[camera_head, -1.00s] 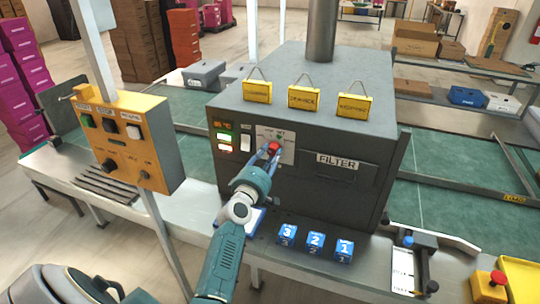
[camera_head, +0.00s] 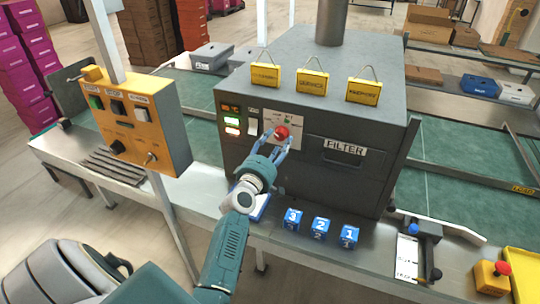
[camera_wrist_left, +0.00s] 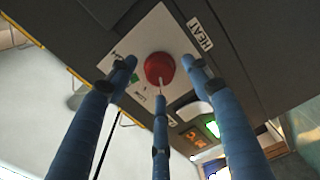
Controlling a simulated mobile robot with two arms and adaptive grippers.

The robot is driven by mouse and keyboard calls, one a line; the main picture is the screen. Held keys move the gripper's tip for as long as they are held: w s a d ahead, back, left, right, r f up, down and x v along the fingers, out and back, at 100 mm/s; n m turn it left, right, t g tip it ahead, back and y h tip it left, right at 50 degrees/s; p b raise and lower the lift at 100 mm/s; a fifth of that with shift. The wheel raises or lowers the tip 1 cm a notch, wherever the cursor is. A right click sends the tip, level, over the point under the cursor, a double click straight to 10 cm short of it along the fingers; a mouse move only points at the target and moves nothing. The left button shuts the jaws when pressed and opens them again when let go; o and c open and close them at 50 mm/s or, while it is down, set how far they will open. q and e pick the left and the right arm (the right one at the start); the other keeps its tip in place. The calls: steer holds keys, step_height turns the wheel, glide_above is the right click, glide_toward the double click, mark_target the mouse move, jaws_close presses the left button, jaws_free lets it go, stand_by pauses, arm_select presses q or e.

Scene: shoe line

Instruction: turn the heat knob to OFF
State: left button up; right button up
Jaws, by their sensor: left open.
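The red heat knob (camera_head: 282,132) sits on a pale plate (camera_head: 295,142) on the front of the dark grey machine. In the left wrist view the knob (camera_wrist_left: 159,67) has a white pointer line directed toward the "LOW" lettering, and a "HEAT" label (camera_wrist_left: 200,34) is beside the plate. My left gripper (camera_head: 276,142) is at the knob; in the wrist view its blue fingers (camera_wrist_left: 160,85) are spread around it, with gaps showing at the sides. Whether the middle finger touches the knob cannot be told. My right gripper is not in view.
A lit display and a switch (camera_head: 252,121) are left of the plate. Numbered blue blocks (camera_head: 320,228) stand on the ledge below the machine. A yellow control box (camera_head: 138,128) is on a post at the left.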

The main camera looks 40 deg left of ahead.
arm_select(q)
steer(key=v, duration=1)
steer(key=shift+d, duration=0.2)
